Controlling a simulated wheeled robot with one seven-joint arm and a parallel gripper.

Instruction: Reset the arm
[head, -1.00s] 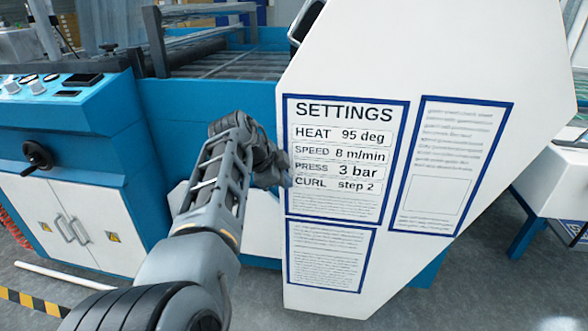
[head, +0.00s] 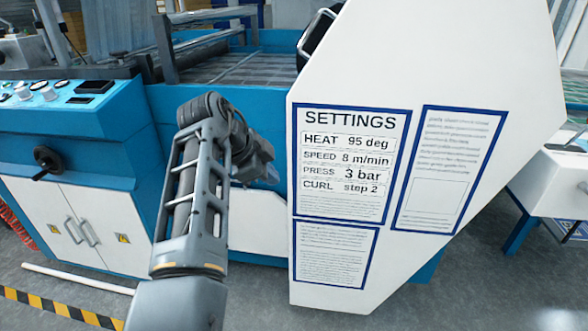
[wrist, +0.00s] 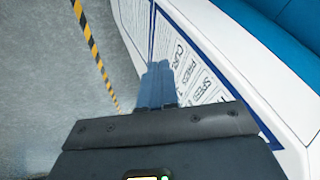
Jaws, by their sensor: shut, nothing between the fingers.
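My arm rises from the bottom of the head view, its forearm upright left of the white machine panel (head: 440,60). My gripper shows only partly in the head view (head: 268,172), beyond my wrist and just left of the SETTINGS sheet (head: 350,118). In the wrist view my gripper (wrist: 157,78) has its two fingers together with nothing between them. The SETTINGS sheet shows behind the fingers in the wrist view (wrist: 200,85). I cannot tell the exact gap between fingertips and panel.
A blue machine cabinet (head: 75,145) with a black hand wheel (head: 48,159) stands at the left. A white rod (head: 75,278) and yellow-black floor tape (head: 60,308) lie on the grey floor. A white and blue unit (head: 550,175) stands at the right.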

